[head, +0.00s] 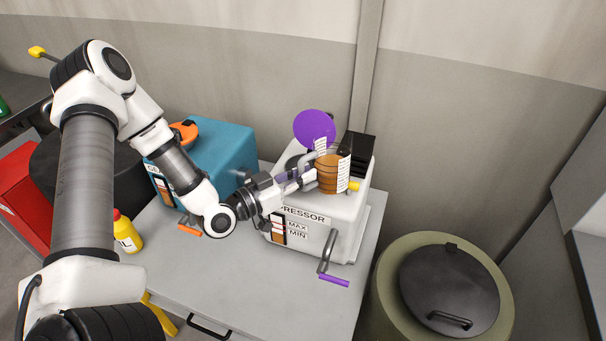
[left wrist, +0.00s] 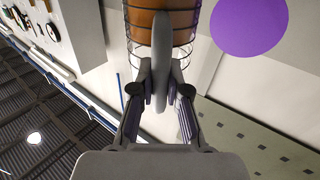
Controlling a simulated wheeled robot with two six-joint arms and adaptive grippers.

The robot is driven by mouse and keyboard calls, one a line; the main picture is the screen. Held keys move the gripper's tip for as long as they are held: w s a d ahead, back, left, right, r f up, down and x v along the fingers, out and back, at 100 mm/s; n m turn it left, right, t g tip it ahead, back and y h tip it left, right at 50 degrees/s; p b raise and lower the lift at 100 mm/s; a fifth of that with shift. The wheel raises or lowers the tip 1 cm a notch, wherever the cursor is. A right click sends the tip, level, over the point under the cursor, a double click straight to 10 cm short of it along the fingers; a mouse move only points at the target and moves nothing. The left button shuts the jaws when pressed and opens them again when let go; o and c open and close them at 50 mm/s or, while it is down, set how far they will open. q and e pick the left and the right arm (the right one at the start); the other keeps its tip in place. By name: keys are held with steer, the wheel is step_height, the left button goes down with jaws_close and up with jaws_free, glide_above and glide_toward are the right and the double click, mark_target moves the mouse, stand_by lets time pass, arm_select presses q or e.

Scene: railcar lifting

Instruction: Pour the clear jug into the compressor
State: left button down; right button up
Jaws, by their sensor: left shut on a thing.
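The white compressor (head: 309,238) stands on the grey cabinet, with a MAX/MIN gauge on its front showing brown at the bottom. Its round purple lid (head: 314,127) stands raised at the back; it also shows in the left wrist view (left wrist: 250,24). The clear jug (head: 329,174) holds amber-brown liquid and is above the compressor's top. My left gripper (head: 305,176) is shut on the jug's grey handle (left wrist: 161,70). In the left wrist view, brown liquid shows in the jug (left wrist: 147,25). The filler opening is largely hidden behind the jug and gripper. My right gripper is out of view.
A teal machine (head: 225,146) with an orange cap stands left of the compressor. A yellow bottle (head: 127,236) with a red cap is near it. A purple-handled crank (head: 328,266) sticks out in front. An olive drum (head: 384,285) with a black lid stands at right.

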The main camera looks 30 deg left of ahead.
arm_select(q)
steer(key=shift+w+a+r+n+p, duration=0.1)
steer(key=shift+a+r+n+p, duration=0.15)
steer(key=shift+n, duration=0.5)
steer(key=shift+w+a+r+n+p, duration=0.1)
steer(key=shift+a+r+n, duration=0.15)
steer(key=shift+n, duration=0.5)
steer(key=shift+w+a+f+n+b, duration=0.1)
steer(key=shift+a+f+n+b, duration=0.3)
steer(key=shift+n, duration=1.25)
steer(key=shift+w+a+f+n+b, duration=0.15)
steer(key=shift+n+b, duration=0.5)
steer(key=shift+n, duration=0.95)
steer(key=shift+a+f+n+b, duration=0.25)
steer(key=shift+n+b, duration=0.25)
steer(key=shift+n, duration=1.15)
steer(key=shift+f, duration=0.15)
steer(key=shift+f+n, duration=0.15)
steer(key=shift+n, duration=0.25)
steer(key=shift+w+a+f+n+b, duration=0.1)
steer(key=shift+a+f+n+b, duration=0.1)
steer(key=shift+f+n+b, duration=0.3)
steer(key=shift+w+a+f+n+b, duration=0.1)
steer(key=shift+a+f+n+b, duration=0.05)
steer(key=shift+n+b, duration=0.5)
steer(key=shift+a+f+n, duration=0.1)
steer(key=shift+n, duration=0.25)
